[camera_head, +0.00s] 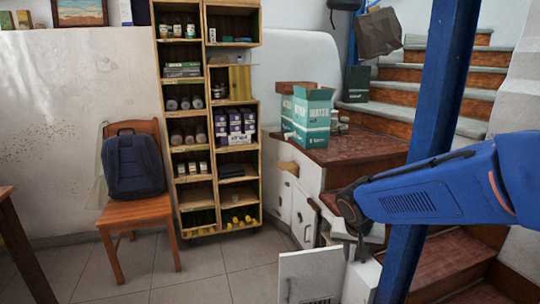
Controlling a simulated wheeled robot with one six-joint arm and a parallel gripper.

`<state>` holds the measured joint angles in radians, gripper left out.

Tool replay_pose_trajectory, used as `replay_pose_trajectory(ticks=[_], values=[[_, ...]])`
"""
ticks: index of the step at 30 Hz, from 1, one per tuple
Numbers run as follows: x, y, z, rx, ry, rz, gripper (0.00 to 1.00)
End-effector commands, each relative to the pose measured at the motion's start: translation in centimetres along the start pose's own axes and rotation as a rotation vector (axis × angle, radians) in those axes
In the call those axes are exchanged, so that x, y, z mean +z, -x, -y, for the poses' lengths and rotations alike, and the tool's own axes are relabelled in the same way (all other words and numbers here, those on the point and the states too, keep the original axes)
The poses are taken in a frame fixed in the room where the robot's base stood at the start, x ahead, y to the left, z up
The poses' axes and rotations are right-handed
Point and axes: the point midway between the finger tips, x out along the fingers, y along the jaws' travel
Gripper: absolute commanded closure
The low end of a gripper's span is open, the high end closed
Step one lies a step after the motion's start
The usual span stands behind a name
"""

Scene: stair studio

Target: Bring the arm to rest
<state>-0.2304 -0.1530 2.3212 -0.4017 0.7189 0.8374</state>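My blue arm (430,192) reaches in from the right edge and crosses in front of a blue post. It ends in a dark joint (350,206) near the low cabinet. Below that joint is a pale grey, angular part that seems to be my gripper (357,241). It is small and blends with the white cabinet parts behind it. I cannot make out its fingers or whether anything is between them.
The blue post (436,95) stands close beside the stairs (475,82). A wooden shelf (205,150) and a chair (133,211) with a backpack (132,165) line the wall.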

Motion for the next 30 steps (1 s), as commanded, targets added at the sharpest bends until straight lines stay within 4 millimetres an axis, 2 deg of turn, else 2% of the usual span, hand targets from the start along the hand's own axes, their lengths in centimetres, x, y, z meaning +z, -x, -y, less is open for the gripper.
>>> replay_pose_trajectory(ticks=[1, 6, 15, 24, 30], values=[[0.5, 1.1, -1.1, -0.007, 0.004, -0.003, 0.72], [2.9, 4.0, -4.2, -0.029, 0.045, 0.002, 0.72], [8.1, 8.3, -8.6, -0.084, 0.129, 0.0, 0.72], [13.9, 11.3, -11.4, -0.151, 0.227, -0.02, 0.72], [16.7, 12.4, -12.2, -0.185, 0.28, -0.035, 0.72]])
